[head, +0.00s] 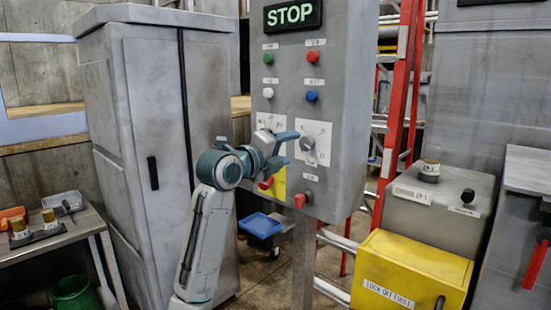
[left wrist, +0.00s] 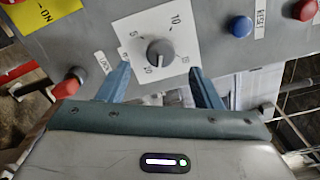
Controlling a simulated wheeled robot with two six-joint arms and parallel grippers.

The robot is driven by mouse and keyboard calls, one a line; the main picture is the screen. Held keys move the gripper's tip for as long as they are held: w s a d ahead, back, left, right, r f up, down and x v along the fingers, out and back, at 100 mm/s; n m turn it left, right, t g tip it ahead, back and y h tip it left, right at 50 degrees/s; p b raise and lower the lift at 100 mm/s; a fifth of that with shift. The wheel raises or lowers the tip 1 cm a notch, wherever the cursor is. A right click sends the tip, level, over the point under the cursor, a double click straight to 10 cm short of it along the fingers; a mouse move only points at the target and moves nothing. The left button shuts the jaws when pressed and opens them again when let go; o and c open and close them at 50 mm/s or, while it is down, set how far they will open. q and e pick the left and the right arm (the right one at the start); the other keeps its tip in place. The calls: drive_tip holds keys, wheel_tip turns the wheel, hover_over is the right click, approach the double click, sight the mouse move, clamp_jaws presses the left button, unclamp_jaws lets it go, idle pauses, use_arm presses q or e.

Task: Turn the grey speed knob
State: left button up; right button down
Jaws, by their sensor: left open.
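The grey speed knob (head: 307,144) is round and sits on a white dial plate on the front of the grey control panel. In the left wrist view the knob (left wrist: 160,53) shows a pointer ridge and printed numbers around it. My left gripper (head: 285,148) is open and empty in front of the panel, just left of the knob in the head view. In the left wrist view its two blue fingers (left wrist: 160,70) point at the dial, one on each side, with the knob beyond and between their tips. No contact with the knob shows. My right gripper is out of view.
A red knob on a yellow plate (left wrist: 40,12) is near my gripper. A red ladder (head: 402,90) stands behind right.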

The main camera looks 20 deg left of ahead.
use_arm(q)
drive_tip(key=shift+b+v, duration=0.35)
drive_tip(key=shift+v, duration=1.9)
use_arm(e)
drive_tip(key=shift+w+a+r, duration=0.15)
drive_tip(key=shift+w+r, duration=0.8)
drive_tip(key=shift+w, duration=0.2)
use_arm(q)
drive_tip(key=shift+f, duration=0.1)
